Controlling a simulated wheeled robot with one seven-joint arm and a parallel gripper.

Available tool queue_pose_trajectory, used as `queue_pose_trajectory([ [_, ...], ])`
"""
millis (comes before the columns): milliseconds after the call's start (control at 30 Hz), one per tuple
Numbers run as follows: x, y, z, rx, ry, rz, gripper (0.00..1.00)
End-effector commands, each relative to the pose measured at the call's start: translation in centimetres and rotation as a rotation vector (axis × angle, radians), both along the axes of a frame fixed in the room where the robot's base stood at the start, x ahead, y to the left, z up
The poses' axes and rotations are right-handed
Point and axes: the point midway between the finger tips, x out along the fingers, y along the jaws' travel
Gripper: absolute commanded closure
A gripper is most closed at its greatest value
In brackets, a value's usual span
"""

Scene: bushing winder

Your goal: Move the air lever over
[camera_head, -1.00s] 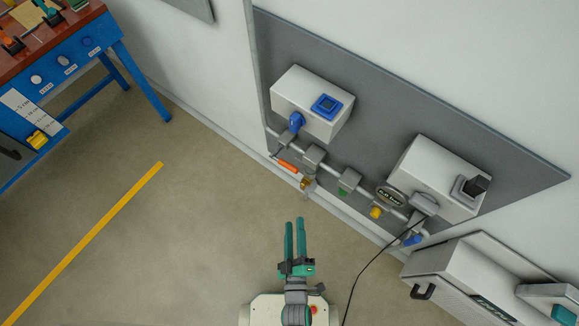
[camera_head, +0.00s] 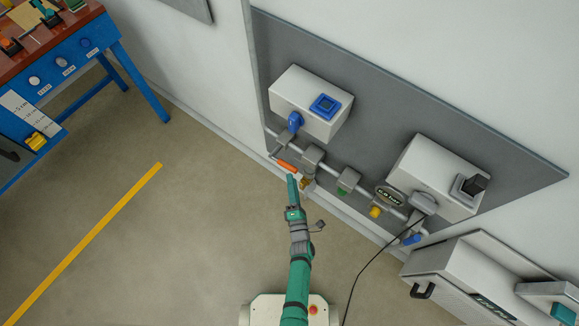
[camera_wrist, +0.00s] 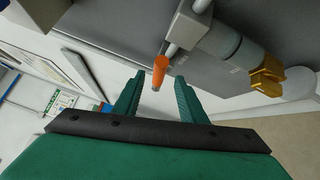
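The air lever has an orange grip (camera_head: 287,166) on a thin rod, low on the pipe run of the grey wall panel. In the wrist view the orange grip (camera_wrist: 160,72) stands between and just beyond my two green fingers, with its rod running up to the grey valve body. My gripper (camera_head: 292,181) is close in front of the lever in the head view. In the wrist view my gripper (camera_wrist: 156,92) is open, with a gap on each side of the grip. I see no contact.
A brass fitting (camera_wrist: 268,76) is right of the lever in the wrist view. A green knob (camera_head: 343,192) and a yellow knob (camera_head: 376,212) sit further along the pipe. A black cable (camera_head: 368,265) hangs at the right. The floor left of my arm is clear.

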Motion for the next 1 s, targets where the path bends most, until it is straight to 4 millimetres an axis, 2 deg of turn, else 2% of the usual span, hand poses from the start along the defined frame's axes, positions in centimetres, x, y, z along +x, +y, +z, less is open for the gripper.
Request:
queue_pose_trajectory([
  [33,1.1,0.2,0.2,0.001,-0.003,0.001,0.62],
  [200,4.0,0.6,0.2,0.002,-0.002,0.0,0.62],
  [400,6.3,0.9,0.2,0.001,-0.001,-0.001,0.62],
  [600,7.1,1.1,0.2,0.002,0.001,0.001,0.62],
  [833,7.2,1.1,0.2,0.002,0.001,0.002,0.62],
  [867,7.2,1.1,0.2,0.002,0.0,0.002,0.67],
  [1000,7.2,1.2,0.2,0.002,0.0,0.002,1.0],
])
